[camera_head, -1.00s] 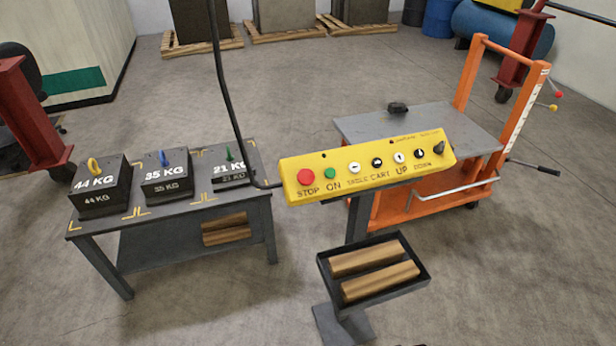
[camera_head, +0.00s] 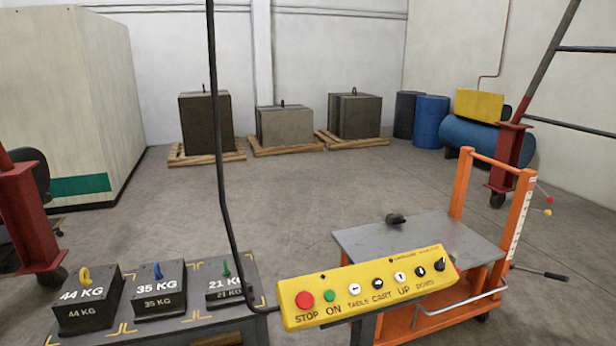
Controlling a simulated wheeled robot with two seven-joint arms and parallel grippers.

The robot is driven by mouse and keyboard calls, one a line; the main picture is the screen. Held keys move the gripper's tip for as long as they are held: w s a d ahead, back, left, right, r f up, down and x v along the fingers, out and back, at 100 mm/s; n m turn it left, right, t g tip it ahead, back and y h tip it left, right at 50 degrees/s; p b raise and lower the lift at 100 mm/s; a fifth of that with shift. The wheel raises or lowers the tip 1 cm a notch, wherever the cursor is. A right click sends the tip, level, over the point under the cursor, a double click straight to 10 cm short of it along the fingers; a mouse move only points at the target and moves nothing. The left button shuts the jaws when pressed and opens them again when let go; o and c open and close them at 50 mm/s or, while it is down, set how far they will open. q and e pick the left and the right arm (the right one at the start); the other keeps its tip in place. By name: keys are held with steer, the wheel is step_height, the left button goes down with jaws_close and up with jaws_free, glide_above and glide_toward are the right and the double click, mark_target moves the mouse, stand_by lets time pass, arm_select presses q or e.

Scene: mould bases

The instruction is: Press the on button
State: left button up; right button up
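The yellow control box (camera_head: 365,288) stands at the bottom centre, its labelled face towards me. The green ON button (camera_head: 330,296) sits just right of the larger red STOP button (camera_head: 304,300). Further right are white and black buttons marked TABLE, CART and UP, and a black knob (camera_head: 439,265) at the right end. A black cable runs from the box up past the top of the view. Neither of my grippers is in view, and nothing touches the buttons.
A dark table (camera_head: 190,324) with 44 KG, 35 KG and 21 KG blocks stands left of the box. An orange cart (camera_head: 463,200) with a grey top (camera_head: 375,240) stands behind it to the right. Red posts stand at both sides. The floor behind is clear up to the pallets.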

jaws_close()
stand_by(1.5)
